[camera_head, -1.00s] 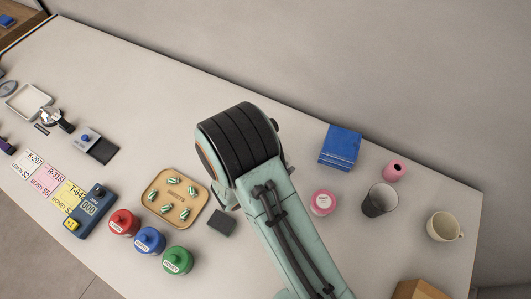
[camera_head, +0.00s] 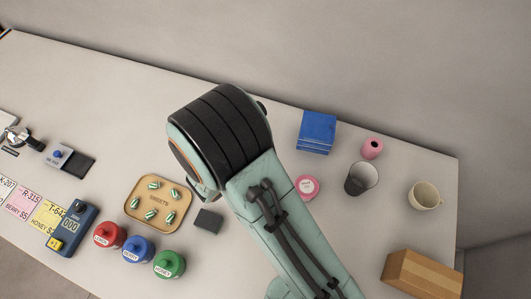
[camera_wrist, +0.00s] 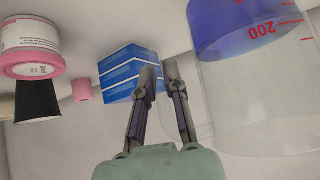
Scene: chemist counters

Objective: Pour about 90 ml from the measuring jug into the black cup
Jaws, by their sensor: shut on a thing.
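The clear measuring jug (camera_wrist: 250,105) with red marks and blue liquid (camera_wrist: 225,30) fills the right of the wrist view, which shows the scene upside down. The liquid surface lies a little past the 200 mark. My gripper (camera_wrist: 161,68) is closed beside the jug; its clear handle is hard to make out between the fingers. The jug is hidden behind my arm in the head view. The black cup (camera_head: 359,182) stands upright at the right of the counter, well apart from my gripper. It also shows at the wrist view's left (camera_wrist: 38,102).
Near the cup are a pink-lidded tub (camera_head: 307,187), blue boxes (camera_head: 317,133), a pink roll (camera_head: 372,148), a cream mug (camera_head: 424,195) and a wooden block (camera_head: 422,275). A sweets tray (camera_head: 134,213) and coloured jars (camera_head: 137,250) stand left of my arm.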

